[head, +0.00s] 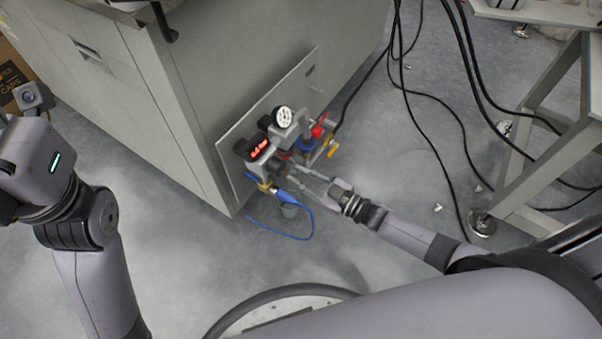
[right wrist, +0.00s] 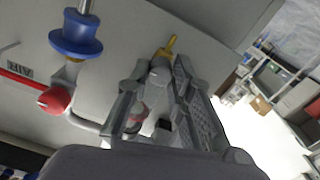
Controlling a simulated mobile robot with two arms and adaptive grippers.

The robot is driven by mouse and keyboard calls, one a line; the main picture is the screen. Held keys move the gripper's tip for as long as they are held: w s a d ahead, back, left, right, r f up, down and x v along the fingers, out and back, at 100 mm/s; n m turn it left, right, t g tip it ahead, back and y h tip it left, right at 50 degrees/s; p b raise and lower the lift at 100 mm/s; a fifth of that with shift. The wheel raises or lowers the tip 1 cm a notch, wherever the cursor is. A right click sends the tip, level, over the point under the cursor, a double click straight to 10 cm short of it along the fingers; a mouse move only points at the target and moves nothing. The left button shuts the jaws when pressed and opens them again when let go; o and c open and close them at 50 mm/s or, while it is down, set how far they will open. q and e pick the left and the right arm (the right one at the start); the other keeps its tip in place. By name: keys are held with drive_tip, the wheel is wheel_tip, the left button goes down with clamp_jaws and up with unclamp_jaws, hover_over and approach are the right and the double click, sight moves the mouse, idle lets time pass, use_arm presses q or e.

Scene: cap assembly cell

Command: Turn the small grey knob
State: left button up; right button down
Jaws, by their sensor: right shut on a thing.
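The small grey knob (right wrist: 159,70) shows in the right wrist view as a light grey rounded piece between the fingers. My right gripper (right wrist: 158,88) is shut on it, with one finger on each side. In the head view my right gripper (head: 292,170) reaches from the right to the lower front of the valve and gauge assembly (head: 284,137) on the cabinet's side. There the knob is too small and covered to make out. My left arm stands at the left edge of the head view; its fingers do not show.
A round white gauge (head: 284,117), a red display (head: 259,149) and a red handle (head: 319,130) crowd the assembly. A blue cable (head: 311,222) loops below it. Black cables (head: 440,105) hang at the right near a metal frame (head: 545,130).

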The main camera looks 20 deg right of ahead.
drive_tip(key=shift+s+m, duration=0.1)
drive_tip(key=shift+m, duration=0.3)
drive_tip(key=c, duration=1.4)
unclamp_jaws()
drive_tip(key=v, duration=1.2)
